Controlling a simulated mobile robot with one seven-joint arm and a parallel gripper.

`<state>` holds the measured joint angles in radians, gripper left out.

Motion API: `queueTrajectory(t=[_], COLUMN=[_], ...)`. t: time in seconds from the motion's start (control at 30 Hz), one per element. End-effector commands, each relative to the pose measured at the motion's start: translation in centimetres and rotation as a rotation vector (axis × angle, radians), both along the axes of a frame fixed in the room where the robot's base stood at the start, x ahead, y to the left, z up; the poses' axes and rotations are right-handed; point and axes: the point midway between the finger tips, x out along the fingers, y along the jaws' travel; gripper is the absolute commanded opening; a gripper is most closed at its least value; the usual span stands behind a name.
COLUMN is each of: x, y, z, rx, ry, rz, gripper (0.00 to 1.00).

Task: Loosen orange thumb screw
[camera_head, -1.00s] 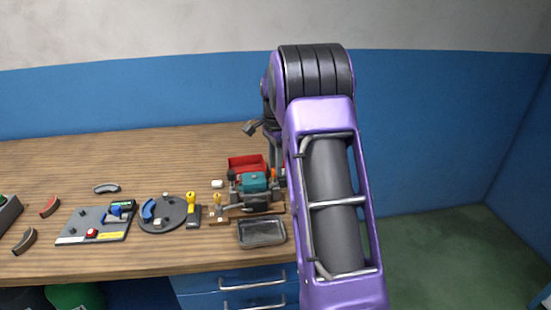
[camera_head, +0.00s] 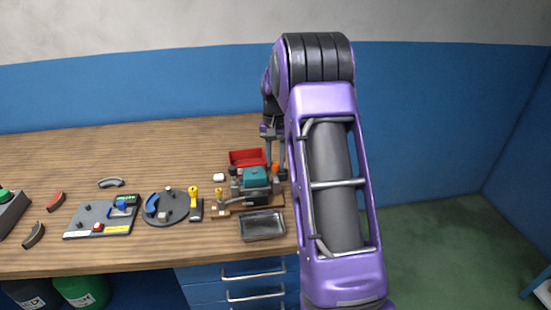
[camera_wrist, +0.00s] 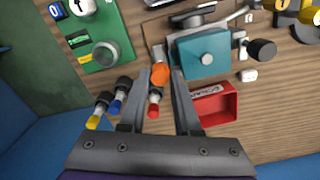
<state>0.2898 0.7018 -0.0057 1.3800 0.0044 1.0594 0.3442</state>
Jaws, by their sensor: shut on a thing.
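The orange thumb screw (camera_wrist: 160,74) is a small orange knob between my fingertips in the wrist view. It stands beside the teal block (camera_wrist: 203,53) of a grey fixture. In the head view the orange thumb screw (camera_head: 275,167) shows at the right of the fixture (camera_head: 256,180), close to my arm. My gripper (camera_wrist: 163,76) is shut on the orange thumb screw, with one finger on each side of it. In the head view my gripper points down at the fixture, partly hidden by my arm.
A red bin (camera_head: 246,158) stands behind the fixture and a dark tray (camera_head: 262,225) in front. The left table back is clear.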

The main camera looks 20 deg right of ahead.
Motion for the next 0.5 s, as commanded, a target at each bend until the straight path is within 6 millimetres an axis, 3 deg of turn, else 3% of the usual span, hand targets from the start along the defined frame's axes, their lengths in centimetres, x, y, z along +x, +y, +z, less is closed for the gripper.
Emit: queueTrajectory(t=[0.5], x=[-0.01], y=[0.05], z=[0.01], rx=[0.001], ry=[0.001], rz=[0.116], gripper=[0.00])
